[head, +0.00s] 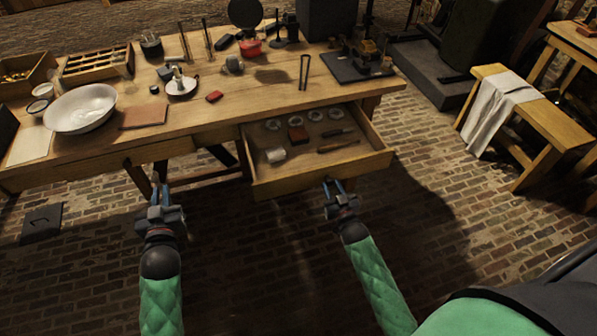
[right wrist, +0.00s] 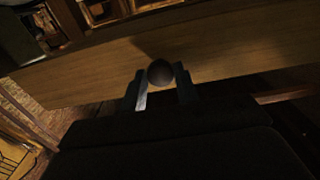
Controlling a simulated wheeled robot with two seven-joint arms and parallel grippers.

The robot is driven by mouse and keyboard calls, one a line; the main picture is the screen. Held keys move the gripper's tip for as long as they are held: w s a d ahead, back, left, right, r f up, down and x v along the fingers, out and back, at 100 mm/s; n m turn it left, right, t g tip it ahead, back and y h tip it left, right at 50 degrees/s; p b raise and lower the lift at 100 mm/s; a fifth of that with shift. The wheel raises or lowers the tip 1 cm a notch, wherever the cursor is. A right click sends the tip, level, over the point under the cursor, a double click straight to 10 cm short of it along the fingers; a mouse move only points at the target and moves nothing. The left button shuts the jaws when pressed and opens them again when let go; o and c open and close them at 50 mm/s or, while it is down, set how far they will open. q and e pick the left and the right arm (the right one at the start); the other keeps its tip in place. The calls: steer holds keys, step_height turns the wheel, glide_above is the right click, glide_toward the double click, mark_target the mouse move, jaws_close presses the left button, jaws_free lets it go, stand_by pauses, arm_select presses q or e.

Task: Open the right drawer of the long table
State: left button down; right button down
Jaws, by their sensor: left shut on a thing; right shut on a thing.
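The right drawer (head: 325,172) of the long table (head: 180,129) is pulled well out, and its inside shows. My right gripper (head: 334,184) is at the drawer's front. In the right wrist view, its fingers (right wrist: 161,88) are shut on a dark round knob (right wrist: 160,72) on the wooden drawer front (right wrist: 230,45). My left gripper (head: 160,192) is low, in front of the table's left part, apart from the drawer. Its fingers are close together on something I cannot make out.
A white basin (head: 80,108), trays and instruments stand on the tabletop. A bench with a cloth (head: 497,108) is at right. The brick floor before the drawer looks clear beside my arms.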

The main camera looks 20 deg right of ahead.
steer(key=shift+s, duration=1.05)
steer(key=c, duration=1.1)
jaws_free()
steer(key=shift+o, duration=0.2)
steer(key=s+b, duration=0.2)
steer(key=s, duration=1)
steer(key=shift+d, duration=0.25)
steer(key=shift+f, duration=0.1)
